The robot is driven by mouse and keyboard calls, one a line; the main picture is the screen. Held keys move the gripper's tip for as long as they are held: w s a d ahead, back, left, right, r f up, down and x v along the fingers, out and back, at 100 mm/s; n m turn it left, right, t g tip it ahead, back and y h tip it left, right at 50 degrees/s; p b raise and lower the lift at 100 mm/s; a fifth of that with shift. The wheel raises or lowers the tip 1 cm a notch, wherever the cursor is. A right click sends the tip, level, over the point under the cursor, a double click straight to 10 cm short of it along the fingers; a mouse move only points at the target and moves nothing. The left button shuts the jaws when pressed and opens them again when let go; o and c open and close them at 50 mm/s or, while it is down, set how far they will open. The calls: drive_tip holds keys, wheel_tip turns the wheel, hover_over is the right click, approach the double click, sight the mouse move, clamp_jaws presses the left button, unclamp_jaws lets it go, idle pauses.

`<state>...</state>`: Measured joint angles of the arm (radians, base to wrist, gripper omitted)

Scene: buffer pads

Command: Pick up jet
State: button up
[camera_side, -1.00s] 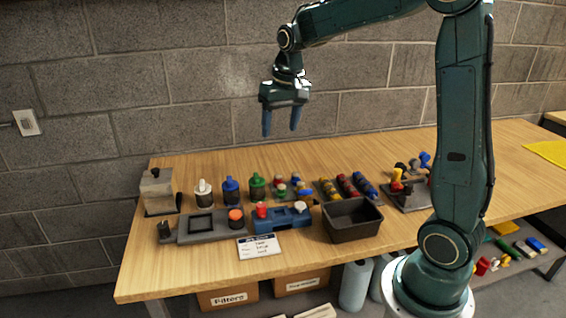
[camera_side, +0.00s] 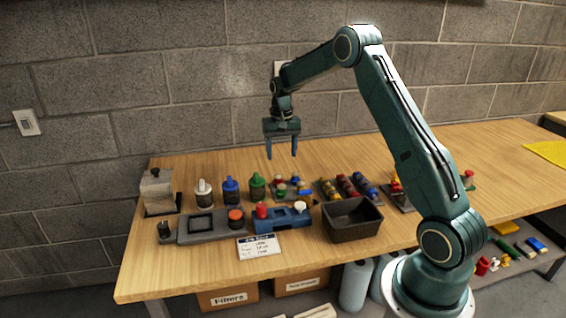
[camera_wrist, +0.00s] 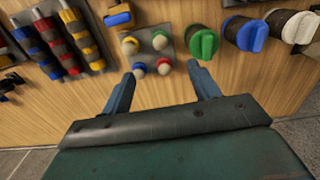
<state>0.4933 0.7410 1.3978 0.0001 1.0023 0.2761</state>
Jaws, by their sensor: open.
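My gripper (camera_side: 282,155) is open and empty, pointing down above the table behind the row of parts. In the wrist view my gripper (camera_wrist: 163,74) has its two blue fingers apart, with small knobbed pieces in front of and partly between them. These pieces, in red, green, yellow and blue tones, stand on a grey plate (camera_wrist: 147,52); they may be the jets, but I cannot tell for sure. In the side view the group of small pieces (camera_side: 292,185) sits just below my gripper, which is apart from them.
Green (camera_side: 257,186), blue (camera_side: 230,190) and white (camera_side: 203,192) capped parts stand left of the small pieces. Racks of striped rolls (camera_side: 347,187) are to the right. A black bin (camera_side: 352,222) and a blue fixture (camera_side: 281,225) are nearer the front edge. A label card (camera_side: 259,247) lies in front.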

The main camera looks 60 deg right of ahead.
approach(281, 186)
drive_tip(key=shift+d+f, duration=0.15)
drive_tip(key=shift+f, duration=1.15)
drive_tip(key=shift+d+f, duration=0.1)
drive_tip(key=shift+f, duration=1.15)
drive_tip(key=shift+f, duration=0.1)
drive_tip(key=shift+a+f, duration=0.1)
drive_tip(key=shift+f, duration=2.4)
drive_tip(key=c, duration=1.1)
